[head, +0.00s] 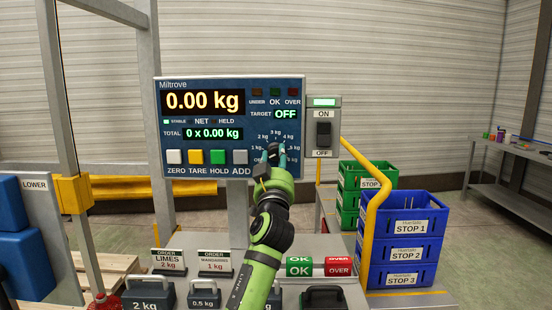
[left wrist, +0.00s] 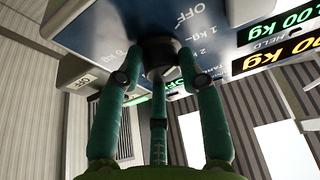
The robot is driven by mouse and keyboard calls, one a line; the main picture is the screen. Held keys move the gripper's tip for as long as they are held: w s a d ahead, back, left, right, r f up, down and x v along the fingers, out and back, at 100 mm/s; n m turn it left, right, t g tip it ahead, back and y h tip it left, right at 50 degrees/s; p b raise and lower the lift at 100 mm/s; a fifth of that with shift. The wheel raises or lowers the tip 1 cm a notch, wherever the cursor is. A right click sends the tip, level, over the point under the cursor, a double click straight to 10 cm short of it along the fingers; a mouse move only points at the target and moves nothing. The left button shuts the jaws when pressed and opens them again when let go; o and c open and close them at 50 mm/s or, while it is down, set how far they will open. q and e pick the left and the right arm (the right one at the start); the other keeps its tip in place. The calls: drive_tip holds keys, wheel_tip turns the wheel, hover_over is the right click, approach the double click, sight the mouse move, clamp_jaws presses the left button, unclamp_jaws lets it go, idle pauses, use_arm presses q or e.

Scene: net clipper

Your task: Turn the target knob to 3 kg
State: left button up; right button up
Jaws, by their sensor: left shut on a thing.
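The target knob (left wrist: 158,52) is a dark round knob on the blue front of the scale panel (head: 205,84), ringed by kg marks. In the left wrist view it sits between the green fingers of my left gripper (left wrist: 156,82), which is shut on it. In the head view my left gripper (head: 273,158) covers most of the knob and the dial's lower marks. The target display (head: 285,114) reads OFF. The knob's pointer cannot be made out. My right gripper is in neither view.
A switch box (head: 323,128) with ON and OFF stands just right of the panel. Blue stop crates (head: 402,237) and a yellow rail (head: 372,205) are further right. Black weights (head: 149,297) and order signs stand below the panel. The main display (head: 203,101) reads 0.00 kg.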

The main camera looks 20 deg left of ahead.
use_arm(q)
drive_tip(key=m+h+p, duration=0.2)
drive_tip(key=m+p, duration=0.2)
drive_tip(key=r+m+h+p, duration=0.1)
drive_tip(key=m+h+p, duration=0.1)
drive_tip(key=m+p, duration=0.2)
drive_tip(key=a+r+m+h+p, duration=0.1)
drive_tip(key=m+h+p, duration=0.1)
drive_tip(key=m+p, duration=0.2)
drive_tip(key=shift+s+p, duration=0.15)
drive_tip(key=shift+p, duration=1.1)
drive_tip(key=m+g+h+p, duration=0.1)
drive_tip(key=m+p, duration=0.3)
drive_tip(key=p, duration=0.2)
drive_tip(key=m+g+h+p, duration=0.1)
drive_tip(key=m+g+p, duration=0.1)
drive_tip(key=m+p, duration=0.3)
drive_tip(key=shift+r+p, duration=0.2)
drive_tip(key=shift+p, duration=0.45)
drive_tip(key=shift+m+g+p, duration=0.3)
drive_tip(key=shift+m+g, duration=0.1)
drive_tip(key=shift+m, duration=0.3)
drive_tip(key=shift+f+m, duration=0.15)
drive_tip(key=shift+m, duration=0.55)
drive_tip(key=shift+d+m+g+y, duration=0.1)
drive_tip(key=shift+m+g+y, duration=0.4)
drive_tip(key=shift+m+g, duration=0.7)
drive_tip(key=shift+m+t, duration=0.3)
drive_tip(key=shift+m, duration=0.1)
